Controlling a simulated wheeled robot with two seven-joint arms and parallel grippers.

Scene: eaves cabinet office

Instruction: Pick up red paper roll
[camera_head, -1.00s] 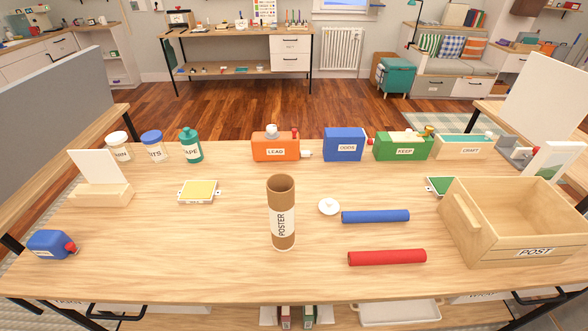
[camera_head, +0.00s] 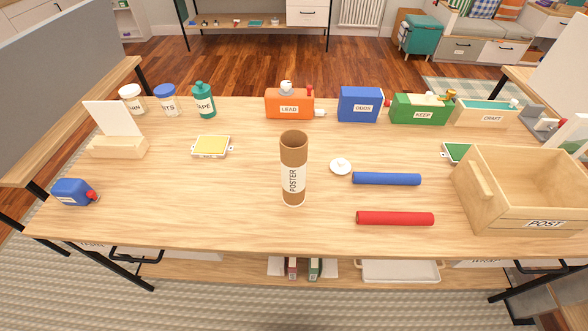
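The red paper roll (camera_head: 395,218) lies on its side near the front edge of the wooden table (camera_head: 200,215), right of the middle. It lies roughly left to right, with bare table around it. A blue paper roll (camera_head: 387,179) lies behind it, nearly parallel and apart from it. An open brown cardboard tube labelled POSTER (camera_head: 293,180) stands upright to the left of both rolls. A small white round lid with a knob (camera_head: 340,167) lies behind and right of the tube. Neither of my grippers is in view.
A wooden box labelled POST (camera_head: 520,215) stands right of the rolls. Orange LEAD (camera_head: 289,105), blue ODDS (camera_head: 360,105) and green KEEP (camera_head: 420,109) boxes line the back. A yellow pad (camera_head: 211,146) and blue container (camera_head: 72,192) are left. The front middle is clear.

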